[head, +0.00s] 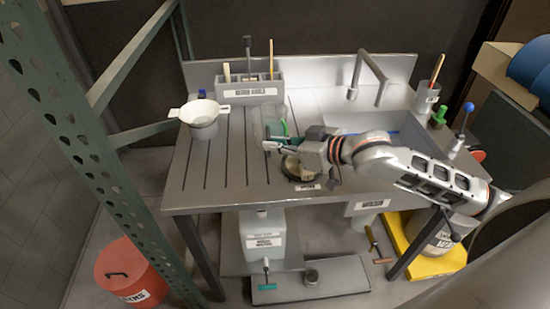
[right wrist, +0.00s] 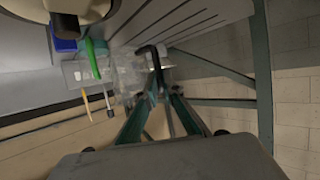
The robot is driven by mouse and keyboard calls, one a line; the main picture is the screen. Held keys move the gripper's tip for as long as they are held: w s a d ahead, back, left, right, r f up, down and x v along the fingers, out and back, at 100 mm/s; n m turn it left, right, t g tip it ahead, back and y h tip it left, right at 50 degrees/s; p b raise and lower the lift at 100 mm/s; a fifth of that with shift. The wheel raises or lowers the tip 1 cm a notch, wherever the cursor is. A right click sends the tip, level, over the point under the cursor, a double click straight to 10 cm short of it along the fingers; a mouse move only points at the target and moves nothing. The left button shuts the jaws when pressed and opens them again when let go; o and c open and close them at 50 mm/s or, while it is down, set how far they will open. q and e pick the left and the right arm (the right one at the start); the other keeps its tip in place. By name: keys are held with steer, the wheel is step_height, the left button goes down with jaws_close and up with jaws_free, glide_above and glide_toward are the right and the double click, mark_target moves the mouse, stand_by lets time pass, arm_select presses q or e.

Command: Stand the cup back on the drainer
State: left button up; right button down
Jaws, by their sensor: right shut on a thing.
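The clear see-through cup (head: 257,123) is at the right part of the grooved drainer (head: 225,160) in the head view. My right gripper (head: 268,146) reaches in from the right and is shut on it at the cup's near side. In the right wrist view, the cup (right wrist: 122,78) is a pale see-through shape beside the fingertips (right wrist: 157,92). A dark curved piece shows at the fingertips there. I cannot tell whether the cup's base touches the drainer or how far it tilts. My left gripper is not in view.
A white strainer (head: 201,112) sits at the drainer's left. A grey tool holder (head: 250,91) stands behind. A round dish (head: 297,169) lies under my right gripper, near the front edge. The sink and tap (head: 367,75) are right. The drainer's left grooves are mostly clear.

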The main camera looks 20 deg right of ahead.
steer(key=shift+f, duration=2.35)
steer(key=c, duration=2.2)
jaws_free()
steer(key=shift+f, duration=0.1)
steer(key=shift+s+d+r+b, duration=0.1)
steer(key=shift+s+r+b, duration=0.05)
steer(key=shift+r+b, duration=0.15)
steer(key=shift+v, duration=5.8)
